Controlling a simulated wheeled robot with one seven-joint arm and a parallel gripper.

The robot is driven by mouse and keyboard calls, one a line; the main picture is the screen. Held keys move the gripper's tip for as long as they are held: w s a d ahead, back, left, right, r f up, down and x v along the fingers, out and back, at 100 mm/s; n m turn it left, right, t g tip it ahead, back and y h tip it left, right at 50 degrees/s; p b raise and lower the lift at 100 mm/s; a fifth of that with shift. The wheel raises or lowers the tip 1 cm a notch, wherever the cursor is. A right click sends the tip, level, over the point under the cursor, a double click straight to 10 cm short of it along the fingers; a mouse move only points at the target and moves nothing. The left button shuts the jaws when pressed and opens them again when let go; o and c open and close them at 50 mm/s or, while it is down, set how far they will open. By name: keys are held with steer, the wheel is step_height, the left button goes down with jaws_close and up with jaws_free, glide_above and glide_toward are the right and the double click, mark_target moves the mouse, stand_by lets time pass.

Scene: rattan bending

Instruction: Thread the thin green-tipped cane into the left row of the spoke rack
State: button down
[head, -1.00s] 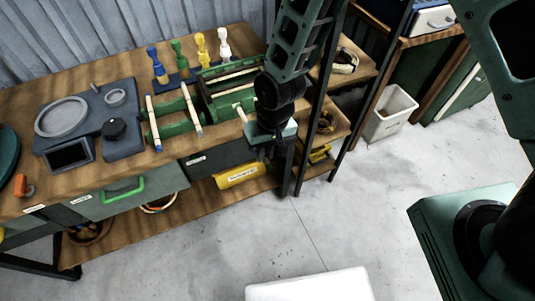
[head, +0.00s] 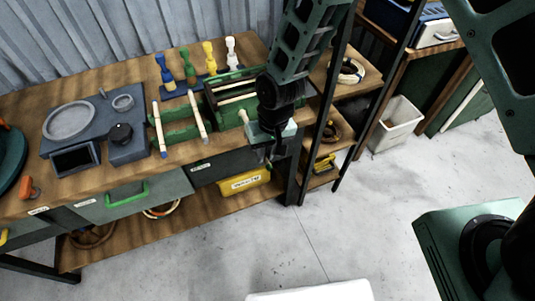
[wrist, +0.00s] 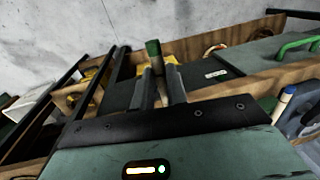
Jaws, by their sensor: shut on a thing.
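My gripper (head: 271,158) hangs at the front edge of the bench, right of the green racks. In the wrist view the two fingers (wrist: 159,88) are shut on a thin cane with a green tip (wrist: 153,48), which points away from the palm. In the head view the held cane is hard to make out against the arm. A green slotted rack (head: 222,108) with pale canes across it stands left of and behind my gripper, partly hidden by my arm. I cannot tell which rows of it are free.
Blue, green, yellow and white posts (head: 208,57) stand behind the racks. A grey dial unit (head: 128,140) is to the left. A yellow box (head: 245,181) sits on the lower shelf. A dark-framed shelf (head: 310,150) stands close right of my gripper.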

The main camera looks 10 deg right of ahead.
mark_target(246, 117)
steer(key=shift+w+a, duration=0.2)
steer(key=shift+w, duration=0.45)
steer(key=shift+w+a, duration=0.2)
steer(key=shift+w, duration=0.45)
steer(key=shift+w, duration=0.1)
steer(key=shift+w+a+b, duration=0.15)
steer(key=shift+w+a, duration=0.1)
steer(key=shift+w, duration=0.65)
steer(key=shift+w+a+b, duration=0.15)
steer(key=shift+w+a, duration=0.1)
steer(key=shift+w, duration=0.65)
steer(key=shift+w, duration=0.1)
steer(key=shift+w+a+b, duration=0.2)
steer(key=shift+w+a, duration=0.1)
steer(key=shift+w, duration=0.65)
steer(key=shift+w+a+b, duration=0.2)
steer(key=shift+w+a, duration=0.1)
steer(key=shift+w, duration=0.6)
steer(key=shift+w+a+b, duration=0.2)
steer(key=shift+w, duration=0.5)
steer(key=shift+w+a+b, duration=0.15)
steer(key=shift+w+a, duration=0.05)
steer(key=shift+w, duration=0.5)
steer(key=shift+w+a+b, duration=0.2)
steer(key=shift+w, duration=0.5)
steer(key=shift+f, duration=0.25)
